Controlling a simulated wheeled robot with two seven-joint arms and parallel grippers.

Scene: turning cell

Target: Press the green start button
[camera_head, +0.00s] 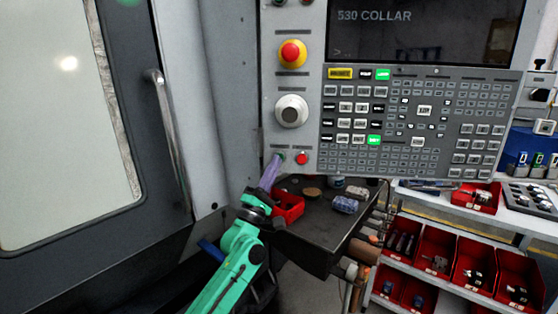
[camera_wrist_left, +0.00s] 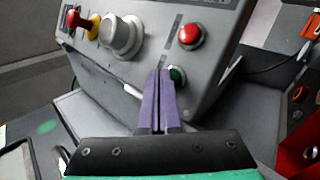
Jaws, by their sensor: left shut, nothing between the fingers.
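The green start button (camera_wrist_left: 178,76) is on the lower part of the grey control panel (camera_head: 308,135), below a red button (camera_wrist_left: 190,35) in the left wrist view. My left gripper (camera_head: 277,158) has its purple fingers shut and empty, pointing up at the panel's bottom left corner. In the left wrist view the fingertips (camera_wrist_left: 162,72) overlap the left edge of the green button. I cannot tell whether they touch it. In the head view the fingertips largely hide the green button. My right gripper is not in view.
A large grey dial (camera_head: 291,111) and a red emergency stop on yellow (camera_head: 291,53) sit above on the panel. A dark tray table (camera_head: 330,235) with a red bin (camera_head: 288,206) is below. The machine door (camera_head: 130,130) stands left. Red bins fill the shelves at right.

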